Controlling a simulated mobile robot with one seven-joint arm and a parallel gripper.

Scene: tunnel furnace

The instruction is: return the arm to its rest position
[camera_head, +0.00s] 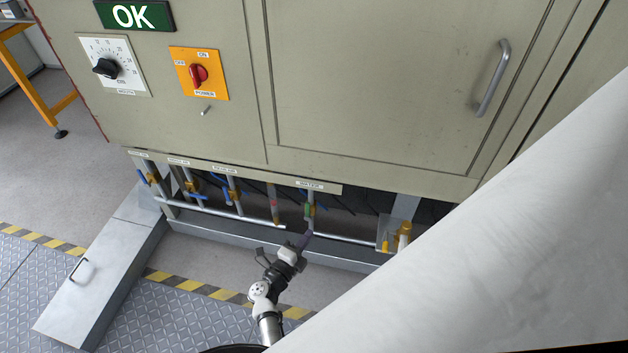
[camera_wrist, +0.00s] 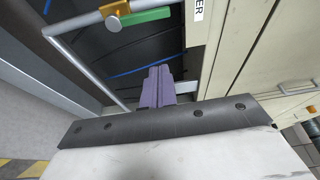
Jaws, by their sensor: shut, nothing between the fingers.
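My gripper (camera_head: 305,236) reaches low toward the pipes under the furnace cabinet, close below a valve with a green handle (camera_head: 309,210). In the wrist view my purple fingers (camera_wrist: 157,72) are together with nothing between them. The green handle (camera_wrist: 146,17) shows there beyond the fingertips, on a brass fitting, with a visible gap between handle and fingers. My arm reaches up from the bottom of the head view, and a large pale surface covers the lower right.
The cabinet has an OK sign (camera_head: 135,15), a white dial (camera_head: 113,66), a red power knob (camera_head: 199,75) and a door handle (camera_head: 493,78). Several valves and a horizontal pipe (camera_head: 222,213) run below it. A grey box-like ramp (camera_head: 98,272) stands left on the floor.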

